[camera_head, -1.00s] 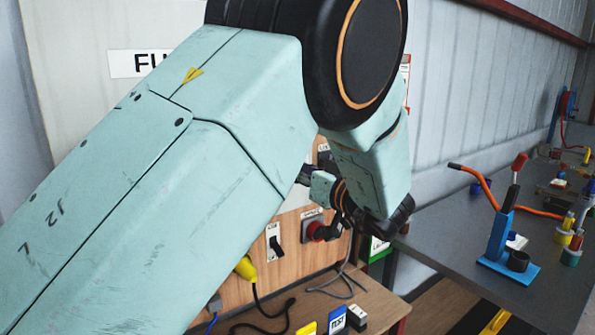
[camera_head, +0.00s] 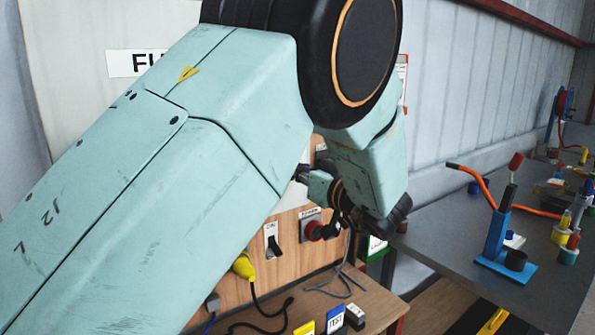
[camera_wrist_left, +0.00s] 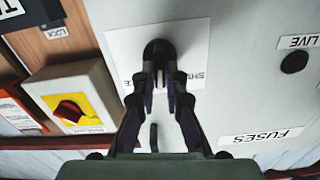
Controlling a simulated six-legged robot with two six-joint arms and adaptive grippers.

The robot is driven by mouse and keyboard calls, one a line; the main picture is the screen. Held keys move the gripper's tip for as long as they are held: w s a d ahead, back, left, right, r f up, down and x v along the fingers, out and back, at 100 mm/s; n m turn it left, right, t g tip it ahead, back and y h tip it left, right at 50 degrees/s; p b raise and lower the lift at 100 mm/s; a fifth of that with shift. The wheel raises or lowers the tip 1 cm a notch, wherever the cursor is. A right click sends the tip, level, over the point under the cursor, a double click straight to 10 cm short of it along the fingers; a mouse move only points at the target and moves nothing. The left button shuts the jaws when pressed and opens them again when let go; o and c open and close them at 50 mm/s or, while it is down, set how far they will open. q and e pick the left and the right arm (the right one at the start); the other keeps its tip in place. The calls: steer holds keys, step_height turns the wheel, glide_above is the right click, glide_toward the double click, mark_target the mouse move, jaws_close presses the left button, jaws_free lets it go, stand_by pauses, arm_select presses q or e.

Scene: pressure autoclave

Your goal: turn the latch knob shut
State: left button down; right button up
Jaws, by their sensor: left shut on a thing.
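The latch knob (camera_wrist_left: 160,52) is black and sits on a white plate (camera_wrist_left: 122,46) on a pale grey panel in the left wrist view. Part of the plate's lettering is hidden by my gripper. My left gripper (camera_wrist_left: 161,78) has one finger on each side of the knob and is shut on it. In the head view my pale green left arm crosses the picture and hides the knob. My right gripper is not in view.
In the wrist view, a red switch (camera_wrist_left: 70,110) on a yellow plate is left of the gripper; a black round part (camera_wrist_left: 294,61) and FUSES label (camera_wrist_left: 262,136) are right. The head view shows a wooden bench (camera_head: 268,322) and a grey table (camera_head: 440,235) with a blue stand (camera_head: 496,235).

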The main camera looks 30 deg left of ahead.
arm_select(q)
steer(key=shift+n, duration=0.3)
steer(key=shift+s+a+f+n+b, duration=0.1)
steer(key=shift+s+n+b, duration=0.1)
steer(key=shift+n+b, duration=1.8)
steer(key=shift+s+n+b, duration=0.15)
steer(key=shift+n+b, duration=0.95)
steer(key=shift+n, duration=1.8)
steer(key=c, duration=1.4)
jaws_free()
